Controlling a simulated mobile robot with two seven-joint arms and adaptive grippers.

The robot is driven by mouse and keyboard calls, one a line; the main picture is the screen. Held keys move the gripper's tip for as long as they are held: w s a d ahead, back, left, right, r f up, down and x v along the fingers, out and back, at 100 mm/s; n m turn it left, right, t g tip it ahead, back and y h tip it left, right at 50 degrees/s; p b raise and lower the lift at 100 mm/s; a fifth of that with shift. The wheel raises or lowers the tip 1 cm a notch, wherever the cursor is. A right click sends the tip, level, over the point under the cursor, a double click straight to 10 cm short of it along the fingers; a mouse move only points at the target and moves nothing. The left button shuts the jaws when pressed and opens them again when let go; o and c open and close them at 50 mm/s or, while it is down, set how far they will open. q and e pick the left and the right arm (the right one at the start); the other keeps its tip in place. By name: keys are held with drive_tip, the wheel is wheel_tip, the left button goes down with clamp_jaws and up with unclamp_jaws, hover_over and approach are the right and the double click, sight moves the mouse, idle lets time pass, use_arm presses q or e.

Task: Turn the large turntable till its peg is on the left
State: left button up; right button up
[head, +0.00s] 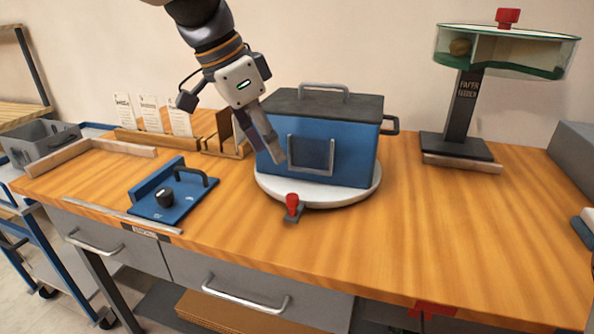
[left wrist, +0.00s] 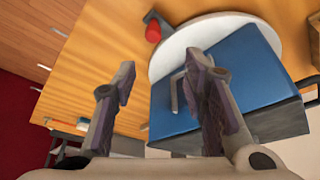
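The large turntable (head: 340,200) is a white disc carrying a blue box (head: 352,158) with a dark lid and grey handles. Its red peg (head: 292,204) stands on a small grey tab at the disc's front edge, slightly left of centre. In the left wrist view, the peg (left wrist: 153,32) and the white disc (left wrist: 170,54) show beyond the fingers. My left gripper (head: 278,158) points down at the box's front left, above and behind the peg. Its fingers (left wrist: 162,60) are apart with nothing held between them; contact with the box cannot be told. My right gripper is out of view.
A blue panel with a black knob (head: 165,197) lies left on the wooden bench (head: 330,255). Card holders (head: 150,132) stand behind it. A feeder (head: 468,110) with a glass bowl stands at the back right.

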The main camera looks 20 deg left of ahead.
sight(291, 196)
use_arm(q)
drive_tip(key=x, duration=0.3)
drive_tip(key=s+x, duration=0.1)
drive_tip(key=x, duration=0.3)
drive_tip(key=b+x, duration=0.1)
drive_tip(key=x, duration=0.3)
drive_tip(key=shift+s+f, duration=0.25)
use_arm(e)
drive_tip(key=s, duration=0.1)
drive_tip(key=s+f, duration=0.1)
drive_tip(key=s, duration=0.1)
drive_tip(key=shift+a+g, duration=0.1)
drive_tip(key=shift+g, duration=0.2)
use_arm(q)
clamp_jaws()
